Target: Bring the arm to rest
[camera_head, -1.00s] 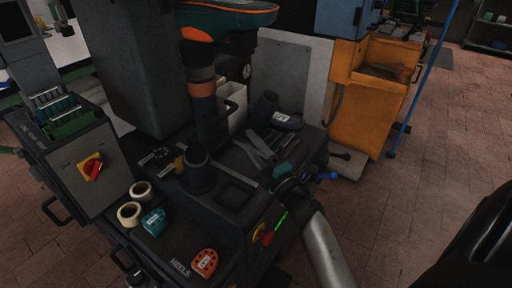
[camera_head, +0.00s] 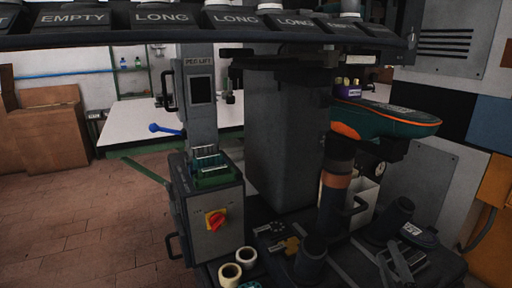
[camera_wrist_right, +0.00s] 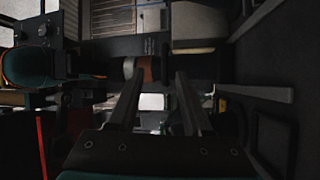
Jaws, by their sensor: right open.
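My right gripper (camera_head: 390,254) shows at the bottom right of the head view, with its two grey fingers spread above the dark bench top. A teal and orange shoe form (camera_head: 390,120) sits atop the post. My left gripper is not in view.
A grey control box with a red and yellow knob (camera_head: 216,219) stands left of the press. Tape rolls (camera_head: 230,274) lie in front. A dark overhead rack (camera_head: 200,30) labelled EMPTY and LONG crosses the top. Open floor (camera_head: 70,210) lies at left.

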